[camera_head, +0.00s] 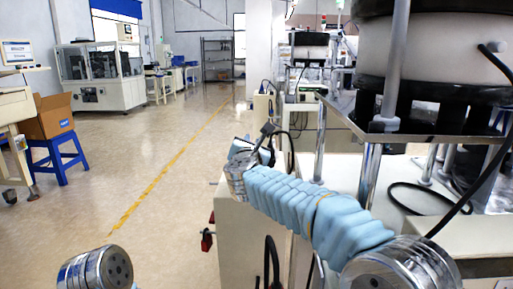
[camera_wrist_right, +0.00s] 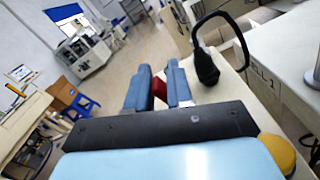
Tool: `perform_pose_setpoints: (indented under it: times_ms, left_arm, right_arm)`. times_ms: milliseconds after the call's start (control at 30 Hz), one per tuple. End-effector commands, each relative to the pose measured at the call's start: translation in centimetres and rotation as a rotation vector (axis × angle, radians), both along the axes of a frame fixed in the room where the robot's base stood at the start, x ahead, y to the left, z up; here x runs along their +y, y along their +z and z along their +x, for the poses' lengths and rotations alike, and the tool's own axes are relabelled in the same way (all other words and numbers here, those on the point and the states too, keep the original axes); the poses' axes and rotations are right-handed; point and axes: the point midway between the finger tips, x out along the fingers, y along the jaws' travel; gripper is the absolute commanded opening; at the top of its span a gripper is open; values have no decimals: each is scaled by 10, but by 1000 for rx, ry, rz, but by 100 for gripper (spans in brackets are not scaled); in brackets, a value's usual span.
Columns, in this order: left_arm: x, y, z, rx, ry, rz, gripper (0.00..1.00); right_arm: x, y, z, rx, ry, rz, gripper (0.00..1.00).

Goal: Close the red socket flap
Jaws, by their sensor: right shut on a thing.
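My right gripper (camera_wrist_right: 159,84) shows in the right wrist view with its two blue fingers close around a red piece, the red socket flap (camera_wrist_right: 159,89). Only a small part of the flap shows between the fingers, so its angle cannot be told. In the head view my right gripper (camera_head: 262,143) is above the cream cabinet's left end, and what it holds is hidden there. Red socket parts (camera_head: 207,241) show lower on the cabinet's left side. My left gripper is out of view.
The cream cabinet (camera_head: 236,240) stands below my right arm. A black cable with a plug (camera_wrist_right: 207,66) loops close to the right of my right gripper. A metal-legged bowl feeder table (camera_head: 370,165) is at the right.

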Motion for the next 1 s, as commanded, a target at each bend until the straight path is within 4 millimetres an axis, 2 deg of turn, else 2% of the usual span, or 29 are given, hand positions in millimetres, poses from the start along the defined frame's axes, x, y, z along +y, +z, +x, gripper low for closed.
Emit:
perform_pose_setpoints:
  times_ms: [33, 533, 567, 633, 1000]
  left_arm:
    - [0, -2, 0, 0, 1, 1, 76]
    - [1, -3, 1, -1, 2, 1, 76]
    - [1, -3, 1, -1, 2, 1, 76]
    - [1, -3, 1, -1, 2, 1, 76]
    - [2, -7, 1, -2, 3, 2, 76]
  right_arm:
    - [6, -8, -1, 10, 9, 2, 0]
    - [9, -11, -1, 17, 11, 0, 0]
    - [9, -11, -1, 17, 11, 0, 24]
    - [8, -10, -1, 16, 9, 0, 34]
    - [5, -7, -6, 8, 5, 0, 34]
